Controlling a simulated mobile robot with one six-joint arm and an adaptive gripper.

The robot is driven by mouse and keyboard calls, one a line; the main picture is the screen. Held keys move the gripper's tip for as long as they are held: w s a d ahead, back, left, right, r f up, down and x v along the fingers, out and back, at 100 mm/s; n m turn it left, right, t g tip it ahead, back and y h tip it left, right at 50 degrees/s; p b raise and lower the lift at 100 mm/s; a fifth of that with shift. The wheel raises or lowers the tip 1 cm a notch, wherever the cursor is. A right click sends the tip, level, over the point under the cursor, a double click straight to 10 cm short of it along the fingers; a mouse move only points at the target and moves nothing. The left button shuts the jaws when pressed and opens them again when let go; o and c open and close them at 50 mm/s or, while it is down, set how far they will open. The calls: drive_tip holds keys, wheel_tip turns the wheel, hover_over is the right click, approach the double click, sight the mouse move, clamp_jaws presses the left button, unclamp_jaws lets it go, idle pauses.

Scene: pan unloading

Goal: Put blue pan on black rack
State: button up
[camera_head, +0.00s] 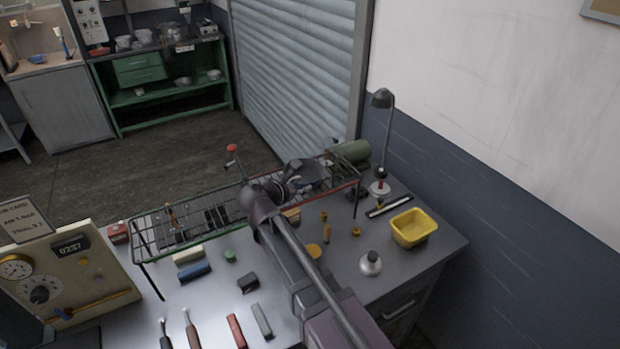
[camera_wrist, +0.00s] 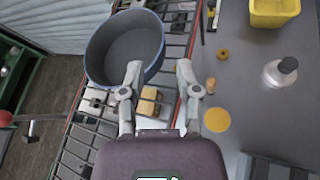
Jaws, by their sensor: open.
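The blue pan (camera_wrist: 125,48) stands upright and empty at the upper left of the wrist view. In the head view the pan (camera_head: 312,176) is dark and partly hidden behind my gripper. It appears to rest at the right part of the black wire rack (camera_head: 150,238); the rack's red edge rail (camera_wrist: 194,28) also shows in the wrist view. My gripper (camera_wrist: 160,70) is open, its fingers spread with nothing between them. The left fingertip overlaps the pan's near rim in the picture; I cannot tell whether it touches. My gripper (camera_head: 290,187) is above the rack in the head view.
A yellow bin (camera_head: 413,228), a desk lamp (camera_head: 381,145) and a silver-based bottle (camera_head: 371,263) stand on the right of the metal bench. Several small blocks and tools lie in front of the rack. A gauge panel (camera_head: 75,285) is at left. A red knob (camera_head: 231,148) stands behind the rack.

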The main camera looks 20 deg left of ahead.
drive_tip(key=p+v, duration=0.1)
drive_tip(key=v, duration=0.3)
drive_tip(key=shift+s+r, duration=0.1)
drive_tip(key=shift+s, duration=0.15)
idle(0.7)
drive_tip(key=w+d+f+m+g, duration=0.1)
drive_tip(key=d+f+m+g, duration=0.3)
drive_tip(key=d, duration=0.5)
drive_tip(key=w+d+f+m+g+h, duration=0.1)
drive_tip(key=d+m, duration=0.4)
drive_tip(key=d, duration=0.4)
drive_tip(key=w+d+f+m+g, duration=0.25)
drive_tip(key=d+m, duration=0.25)
drive_tip(key=d, duration=0.3)
drive_tip(key=s+d+f+m+g+y, duration=0.2)
drive_tip(key=s+d+m, duration=0.2)
drive_tip(key=d+m, duration=0.3)
drive_tip(key=s+d+f+m+g+y, duration=0.2)
drive_tip(key=s+d+m, duration=0.3)
drive_tip(key=d, duration=0.8)
drive_tip(key=m+g+y, duration=0.1)
drive_tip(key=m, duration=0.2)
drive_tip(key=shift+s, duration=0.35)
drive_tip(key=shift+f+g, duration=0.1)
drive_tip(key=shift+g, duration=0.15)
